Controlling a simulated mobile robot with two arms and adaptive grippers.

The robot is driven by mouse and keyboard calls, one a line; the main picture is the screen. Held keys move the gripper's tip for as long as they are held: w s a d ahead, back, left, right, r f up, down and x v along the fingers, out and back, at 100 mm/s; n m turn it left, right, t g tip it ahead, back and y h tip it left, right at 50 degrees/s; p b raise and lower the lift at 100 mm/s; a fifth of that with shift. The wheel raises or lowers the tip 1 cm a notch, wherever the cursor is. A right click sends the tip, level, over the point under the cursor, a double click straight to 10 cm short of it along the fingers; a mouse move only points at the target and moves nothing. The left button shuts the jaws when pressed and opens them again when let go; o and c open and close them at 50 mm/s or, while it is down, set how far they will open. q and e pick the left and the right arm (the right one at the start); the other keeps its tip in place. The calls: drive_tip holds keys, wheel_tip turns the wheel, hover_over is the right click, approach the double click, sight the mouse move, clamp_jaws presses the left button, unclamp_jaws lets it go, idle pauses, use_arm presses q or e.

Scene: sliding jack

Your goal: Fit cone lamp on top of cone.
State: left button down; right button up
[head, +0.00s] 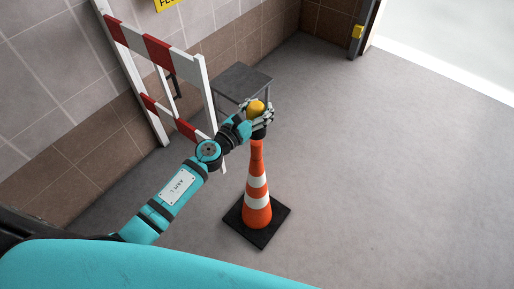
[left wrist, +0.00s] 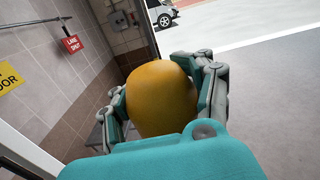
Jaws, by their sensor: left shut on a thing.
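The cone (head: 257,190) is orange with white bands and stands upright on a black square base on the floor. The cone lamp has a rounded yellow top (head: 256,107) and a dark lower part (head: 259,132). It is at the top of the cone in the head view; I cannot tell whether it is seated or just above the tip. My left gripper (head: 263,116) is shut on the cone lamp. The yellow top (left wrist: 160,98) fills the space between the fingers in the left wrist view. The cone is hidden there. My right gripper is not in view.
A grey table (head: 241,80) stands behind the cone. A red and white barrier (head: 157,50) leans along the tiled wall at the left, close to my left arm. The floor (head: 390,180) to the right is clear up to a bright doorway.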

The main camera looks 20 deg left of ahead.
sight(260, 130)
use_arm(q)
wheel_tip(260, 130, down, 5)
drive_tip(key=b, duration=0.3)
drive_tip(key=shift+f+b, duration=0.2)
drive_tip(key=shift+b, duration=0.2)
wheel_tip(260, 130, down, 4)
drive_tip(key=b, duration=0.2)
drive_tip(key=shift+f+b, duration=0.2)
drive_tip(key=shift+b, duration=0.1)
drive_tip(key=shift+f, duration=0.1)
drive_tip(key=shift+f+b, duration=0.4)
drive_tip(key=shift+b, duration=0.05)
drive_tip(key=c, duration=1.2)
unclamp_jaws()
drive_tip(key=o, duration=0.8)
drive_tip(key=shift+r, duration=0.1)
